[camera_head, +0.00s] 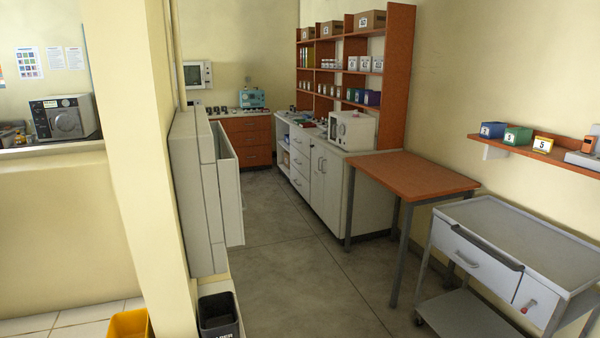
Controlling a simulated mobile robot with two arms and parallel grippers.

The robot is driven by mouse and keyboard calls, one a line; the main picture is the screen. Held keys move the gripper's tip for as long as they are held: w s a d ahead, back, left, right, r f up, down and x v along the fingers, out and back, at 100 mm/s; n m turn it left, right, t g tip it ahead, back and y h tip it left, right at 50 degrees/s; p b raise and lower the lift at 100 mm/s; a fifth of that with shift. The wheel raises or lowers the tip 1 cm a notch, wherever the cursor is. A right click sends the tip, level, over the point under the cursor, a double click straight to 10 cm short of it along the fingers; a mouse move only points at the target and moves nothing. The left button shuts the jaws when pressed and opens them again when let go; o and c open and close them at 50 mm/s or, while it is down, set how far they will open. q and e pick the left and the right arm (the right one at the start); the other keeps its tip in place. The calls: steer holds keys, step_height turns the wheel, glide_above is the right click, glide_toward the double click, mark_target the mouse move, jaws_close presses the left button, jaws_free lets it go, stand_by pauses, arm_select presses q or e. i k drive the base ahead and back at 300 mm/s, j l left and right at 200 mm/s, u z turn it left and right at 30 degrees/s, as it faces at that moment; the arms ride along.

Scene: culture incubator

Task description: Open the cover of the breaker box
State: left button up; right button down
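The breaker box (190,193) is a light grey box mounted on the side of the cream pillar, left of centre. I see it nearly edge-on. A pale panel (230,195), which looks like its cover, stands out on its right side, with a narrow gap at the top between it and the box. I cannot tell from this angle how far the cover is open. The inside of the box is hidden. Neither of my grippers is in view.
A black bin (219,316) and a yellow bin (130,324) stand below, by the pillar (140,130). An orange-topped table (415,176) and a grey trolley (515,240) stand to the right. The grey floor (290,270) between is clear.

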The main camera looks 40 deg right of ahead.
mark_target(231, 198)
steer(key=k+l+z, duration=0.15)
steer(key=l, duration=0.7)
steer(key=l+z, duration=0.2)
steer(key=l, duration=0.7)
steer(key=k, duration=0.05)
